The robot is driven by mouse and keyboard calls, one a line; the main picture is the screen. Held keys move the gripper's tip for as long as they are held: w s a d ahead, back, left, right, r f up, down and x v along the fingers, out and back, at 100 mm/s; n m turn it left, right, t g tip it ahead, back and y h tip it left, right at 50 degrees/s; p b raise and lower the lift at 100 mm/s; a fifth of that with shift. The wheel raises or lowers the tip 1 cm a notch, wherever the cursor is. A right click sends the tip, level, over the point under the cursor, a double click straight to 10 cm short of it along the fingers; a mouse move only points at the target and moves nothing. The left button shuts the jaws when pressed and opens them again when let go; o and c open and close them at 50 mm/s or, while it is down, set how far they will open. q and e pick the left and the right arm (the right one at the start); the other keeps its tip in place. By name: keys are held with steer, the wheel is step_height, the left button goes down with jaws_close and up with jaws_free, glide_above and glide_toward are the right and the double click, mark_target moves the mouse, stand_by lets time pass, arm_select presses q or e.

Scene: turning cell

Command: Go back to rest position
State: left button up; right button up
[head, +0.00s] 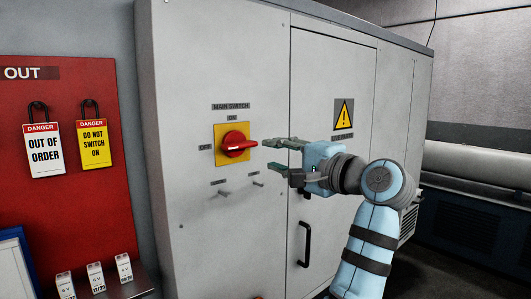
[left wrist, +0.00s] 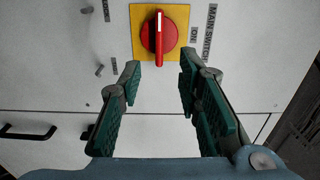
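My left gripper (head: 267,155) is open and empty in front of the grey cabinet (head: 340,80). Its fingers point at the red main switch (head: 236,144) on its yellow plate (head: 221,157). In the left wrist view the fingers of the left gripper (left wrist: 160,82) are spread wide, with the red switch (left wrist: 159,36) just beyond the tips and nothing held between them. The switch handle lies level in the head view, its white mark toward the OFF label (head: 204,147). My right gripper is not in view.
Small pegs (head: 223,192) stick out below the switch. A black door handle (head: 304,244) stands out nearby. A large pipe (head: 478,165) lies at the right.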

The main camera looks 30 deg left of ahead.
arm_select(q)
steer(key=shift+a+f, duration=0.1)
steer(key=shift+a, duration=0.15)
